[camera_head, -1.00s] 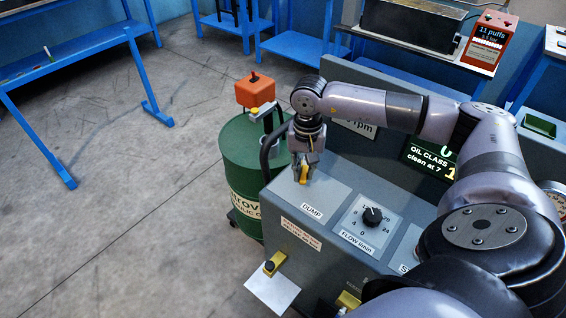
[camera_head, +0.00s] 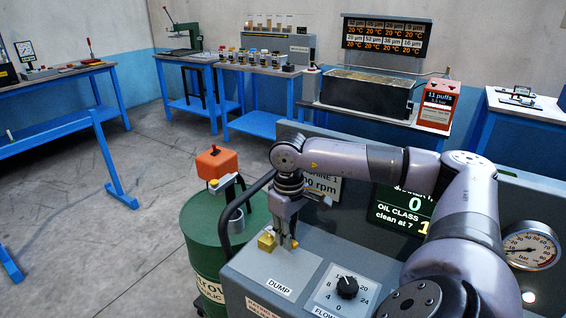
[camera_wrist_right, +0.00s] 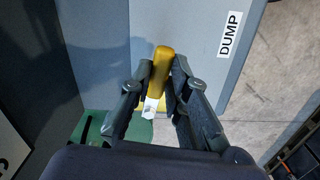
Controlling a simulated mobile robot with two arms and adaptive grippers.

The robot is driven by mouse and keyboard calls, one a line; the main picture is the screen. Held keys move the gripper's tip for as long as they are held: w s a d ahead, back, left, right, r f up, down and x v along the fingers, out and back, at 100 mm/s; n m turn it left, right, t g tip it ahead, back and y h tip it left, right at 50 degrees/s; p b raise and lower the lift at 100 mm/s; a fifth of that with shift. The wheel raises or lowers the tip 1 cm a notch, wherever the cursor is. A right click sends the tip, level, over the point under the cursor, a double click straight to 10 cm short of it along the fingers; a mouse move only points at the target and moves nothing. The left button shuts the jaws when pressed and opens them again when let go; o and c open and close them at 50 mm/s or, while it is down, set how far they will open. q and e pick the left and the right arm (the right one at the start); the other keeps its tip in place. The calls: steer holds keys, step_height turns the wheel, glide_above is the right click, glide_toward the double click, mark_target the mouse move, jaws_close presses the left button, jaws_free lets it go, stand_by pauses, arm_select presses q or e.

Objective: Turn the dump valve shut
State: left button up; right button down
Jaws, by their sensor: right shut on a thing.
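The dump valve's yellow handle (camera_head: 266,241) is on the grey console top, just above the DUMP label (camera_head: 279,287). My right gripper (camera_head: 287,241) reaches down over it from above, and its fingers hide part of it. In the right wrist view the yellow handle (camera_wrist_right: 161,66) lies between the fingertips of my right gripper (camera_wrist_right: 162,72), which is shut on it. A pale metal piece (camera_wrist_right: 151,106) shows at the handle's lower end. My left gripper is not in view.
A green drum (camera_head: 203,240) with an orange box (camera_head: 221,163) above it stands left of the console. The flow knob (camera_head: 347,287) is to the right of the DUMP label. A pressure gauge (camera_head: 530,246) is at the far right. Blue benches stand behind.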

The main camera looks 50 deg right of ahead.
steer(key=shift+d+n+b, duration=0.4)
steer(key=shift+d+n, duration=0.15)
steer(key=shift+n, duration=0.35)
steer(key=c, duration=1.5)
jaws_free()
step_height(320, 180, up, 12)
steer(key=shift+r, duration=0.1)
